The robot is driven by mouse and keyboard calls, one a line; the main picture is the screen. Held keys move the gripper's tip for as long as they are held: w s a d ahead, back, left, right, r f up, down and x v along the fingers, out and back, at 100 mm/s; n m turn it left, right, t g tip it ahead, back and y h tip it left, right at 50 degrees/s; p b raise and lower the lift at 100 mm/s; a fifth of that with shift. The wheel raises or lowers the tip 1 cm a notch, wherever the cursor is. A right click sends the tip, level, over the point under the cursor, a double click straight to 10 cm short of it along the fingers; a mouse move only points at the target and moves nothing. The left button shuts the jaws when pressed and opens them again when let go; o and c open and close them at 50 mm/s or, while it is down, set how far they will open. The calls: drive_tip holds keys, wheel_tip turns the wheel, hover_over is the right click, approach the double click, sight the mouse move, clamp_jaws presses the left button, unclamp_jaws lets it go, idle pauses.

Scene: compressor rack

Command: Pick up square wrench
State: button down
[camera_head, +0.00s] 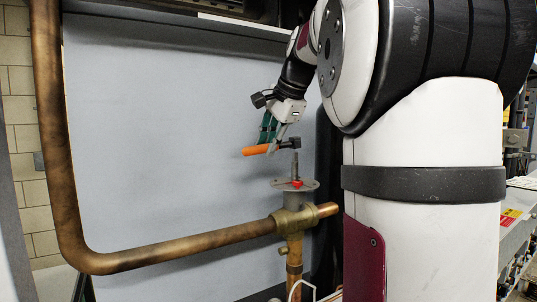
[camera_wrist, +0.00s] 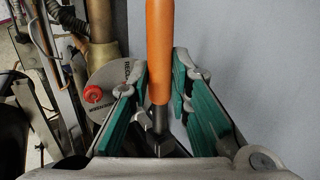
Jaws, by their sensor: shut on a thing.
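The square wrench (camera_head: 258,149) has an orange handle and a dark head (camera_head: 290,143). My gripper (camera_head: 269,146) is shut on it and holds it roughly level, close above the valve stem (camera_head: 295,165). In the wrist view the orange handle (camera_wrist: 160,50) runs up between the green-padded fingers of my gripper (camera_wrist: 160,85). The wrench's dark end (camera_wrist: 160,140) lies low between the fingers. I cannot tell from these views whether the head touches the stem.
Below the wrench is a valve with a round plate (camera_head: 308,185) and a red part (camera_head: 297,184). The plate also shows in the wrist view (camera_wrist: 108,72). A copper pipe (camera_head: 180,252) runs left from the valve and up. A grey panel (camera_head: 170,120) stands behind.

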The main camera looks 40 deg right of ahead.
drive_tip(key=s+a+r+p, duration=0.1)
drive_tip(key=s+a+r, duration=0.1)
drive_tip(key=s, duration=0.6)
drive_tip(key=s+a+r, duration=0.1)
drive_tip(key=s+r, duration=0.3)
drive_tip(key=s, duration=0.3)
drive_tip(key=shift+s+a+p, duration=0.35)
drive_tip(key=shift+p, duration=0.05)
idle(0.4)
drive_tip(key=shift+f, duration=0.1)
